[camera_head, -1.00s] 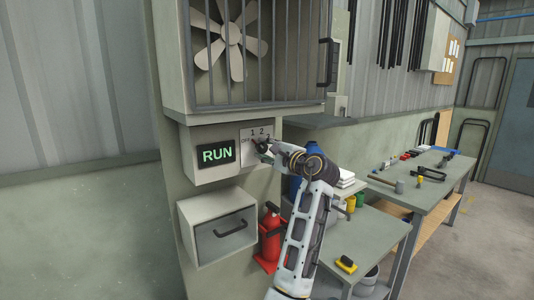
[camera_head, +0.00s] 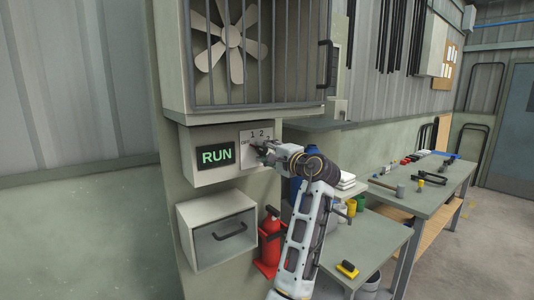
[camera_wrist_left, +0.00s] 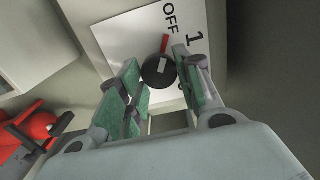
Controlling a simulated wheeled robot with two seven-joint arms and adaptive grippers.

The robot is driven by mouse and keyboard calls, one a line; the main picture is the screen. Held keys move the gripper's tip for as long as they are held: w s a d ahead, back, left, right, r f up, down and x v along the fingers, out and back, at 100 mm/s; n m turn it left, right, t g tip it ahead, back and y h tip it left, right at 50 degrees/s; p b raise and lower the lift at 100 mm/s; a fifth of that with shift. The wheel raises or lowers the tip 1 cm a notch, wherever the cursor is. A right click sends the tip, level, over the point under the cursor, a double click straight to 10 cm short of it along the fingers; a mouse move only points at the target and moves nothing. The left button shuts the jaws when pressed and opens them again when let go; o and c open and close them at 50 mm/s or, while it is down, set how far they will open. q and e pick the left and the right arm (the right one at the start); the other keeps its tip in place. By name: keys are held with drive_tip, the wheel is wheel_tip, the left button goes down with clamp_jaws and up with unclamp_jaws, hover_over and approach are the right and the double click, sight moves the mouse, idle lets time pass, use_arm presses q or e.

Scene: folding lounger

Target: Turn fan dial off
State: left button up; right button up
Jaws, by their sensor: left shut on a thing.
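The fan dial (camera_wrist_left: 157,71) is a dark round knob on a white plate (camera_wrist_left: 118,42) marked OFF, 1 and 2. In the left wrist view, a red mark at the knob's edge points toward OFF, with 1 to its right. My left gripper (camera_head: 262,150) is at the plate in the head view and mostly hides the knob. In the left wrist view its green-padded fingers (camera_wrist_left: 160,78) are on both sides of the knob, shut on it. The display (camera_head: 216,155) beside the plate reads RUN. My right gripper is not in view.
The barred fan housing (camera_head: 255,92) overhangs the control box. A drawer (camera_head: 219,229) with a handle is below it. A red fire extinguisher (camera_head: 270,243) stands close under my left arm. Workbenches (camera_head: 366,243) with tools are to the right.

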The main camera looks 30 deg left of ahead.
use_arm(q)
drive_tip(key=o, duration=1)
drive_tip(key=shift+o, duration=0.2)
drive_tip(key=v, duration=0.7)
drive_tip(key=shift+d, duration=0.3)
drive_tip(key=shift+f, duration=0.2)
